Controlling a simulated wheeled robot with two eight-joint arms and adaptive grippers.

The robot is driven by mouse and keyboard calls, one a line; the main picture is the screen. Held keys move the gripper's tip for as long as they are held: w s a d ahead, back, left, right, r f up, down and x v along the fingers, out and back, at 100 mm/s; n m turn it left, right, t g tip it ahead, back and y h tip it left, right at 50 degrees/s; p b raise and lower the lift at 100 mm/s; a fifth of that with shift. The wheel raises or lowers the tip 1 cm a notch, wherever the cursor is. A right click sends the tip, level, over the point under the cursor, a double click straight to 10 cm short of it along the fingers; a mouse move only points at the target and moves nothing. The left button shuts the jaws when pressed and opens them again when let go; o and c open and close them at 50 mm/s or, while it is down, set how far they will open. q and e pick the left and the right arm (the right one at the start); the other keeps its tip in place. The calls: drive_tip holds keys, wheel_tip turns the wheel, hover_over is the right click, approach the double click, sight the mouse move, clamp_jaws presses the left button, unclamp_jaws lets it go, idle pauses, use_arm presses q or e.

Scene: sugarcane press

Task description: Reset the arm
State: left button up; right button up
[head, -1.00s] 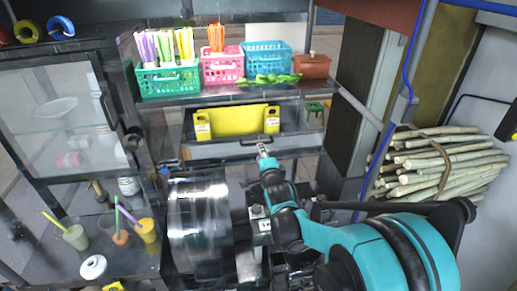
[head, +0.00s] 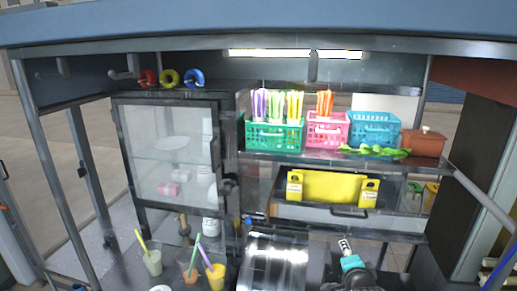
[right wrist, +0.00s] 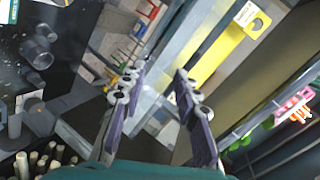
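My right arm shows at the bottom of the head view, with a short teal link and the small grey right gripper (head: 345,246) at its end. It stands in front of the shelf, below the yellow holder (head: 330,187) and right of the shiny metal drum (head: 272,262). In the right wrist view the two dark, jointed fingers of the right gripper (right wrist: 160,80) are spread apart with nothing between them. The yellow holder also shows beyond the fingers in the right wrist view (right wrist: 215,52). My left gripper is not in view.
A green basket (head: 273,137), a pink basket (head: 327,131) and a blue basket (head: 375,130) stand on the shelf. A glass cabinet (head: 170,160) stands at left. Cups with straws, including a yellow cup (head: 216,277), stand lower left. A counter frame surrounds the stall.

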drive_tip(key=s+a+f+n+g+y+b, duration=0.1)
drive_tip(key=s+a+f+n+g+b, duration=0.2)
drive_tip(key=s+f+n, duration=0.5)
drive_tip(key=s+a+f+n+g+y+b, duration=0.2)
drive_tip(key=s+a+f+n+b, duration=0.4)
drive_tip(key=s+f, duration=0.4)
drive_tip(key=s+a+n+g, duration=0.1)
drive_tip(key=s+n, duration=0.1)
drive_tip(key=s, duration=0.2)
drive_tip(key=shift+s+a, duration=0.2)
drive_tip(key=shift+a, duration=0.05)
drive_tip(key=shift+f, duration=0.1)
